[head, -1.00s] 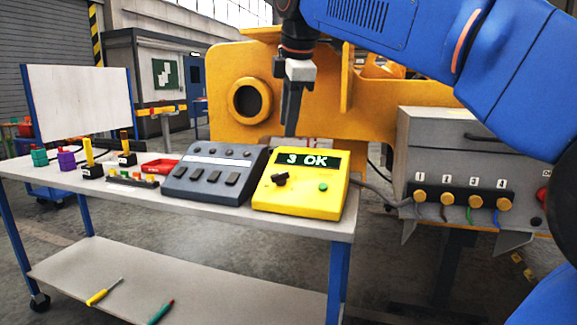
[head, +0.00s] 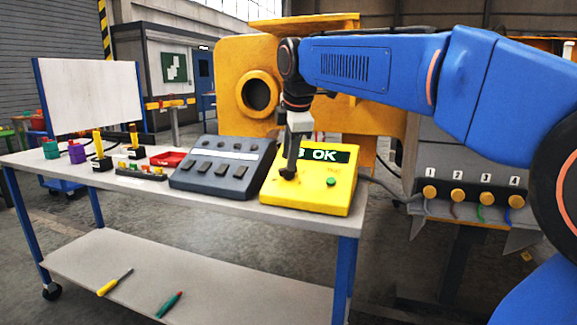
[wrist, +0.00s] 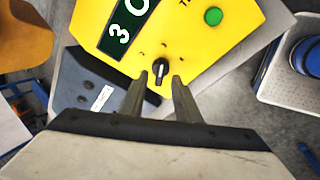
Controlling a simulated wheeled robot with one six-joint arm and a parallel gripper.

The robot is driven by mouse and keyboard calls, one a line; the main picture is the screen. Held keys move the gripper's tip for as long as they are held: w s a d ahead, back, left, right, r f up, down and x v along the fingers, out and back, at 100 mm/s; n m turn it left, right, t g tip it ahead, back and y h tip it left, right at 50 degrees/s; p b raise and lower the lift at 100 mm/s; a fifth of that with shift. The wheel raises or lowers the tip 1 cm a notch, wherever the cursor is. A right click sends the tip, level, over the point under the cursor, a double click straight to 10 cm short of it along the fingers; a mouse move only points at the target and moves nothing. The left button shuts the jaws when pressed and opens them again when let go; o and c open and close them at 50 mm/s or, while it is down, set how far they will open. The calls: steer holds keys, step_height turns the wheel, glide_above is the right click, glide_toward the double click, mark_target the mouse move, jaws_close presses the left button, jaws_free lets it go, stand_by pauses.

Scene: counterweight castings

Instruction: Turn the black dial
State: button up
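The black dial (wrist: 160,72) sits on the face of the yellow box (wrist: 205,45), below a dark display that reads "3 OK" in the head view (head: 322,154). A green button (wrist: 213,16) is to the right of the dial. My gripper (wrist: 160,80) is open in the wrist view, with its two fingers apart and the dial between and just beyond their tips. In the head view my gripper (head: 290,168) points down at the dial and mostly hides it. I cannot tell whether the fingers touch the dial.
A dark grey keypad box (head: 222,168) stands left of the yellow box on the table (head: 130,190). Several coloured connectors and a red tray (head: 168,159) lie farther left. A cable runs from the yellow box to a grey cabinet with numbered yellow knobs (head: 457,195).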

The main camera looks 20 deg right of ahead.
mark_target(288, 183)
steer(key=shift+x, duration=1.9)
steer(key=c, duration=0.7)
steer(key=m, duration=0.3)
steer(key=m+t, duration=0.1)
steer(key=m, duration=0.1)
steer(key=shift+s+a+m+t, duration=0.1)
steer(key=shift+s+m+t, duration=0.05)
steer(key=shift+m+t, duration=0.2)
steer(key=m, duration=0.3)
steer(key=m+t+h, duration=0.1)
steer(key=m, duration=0.2)
steer(key=shift+f+h, duration=0.1)
steer(key=shift+h, duration=0.2)
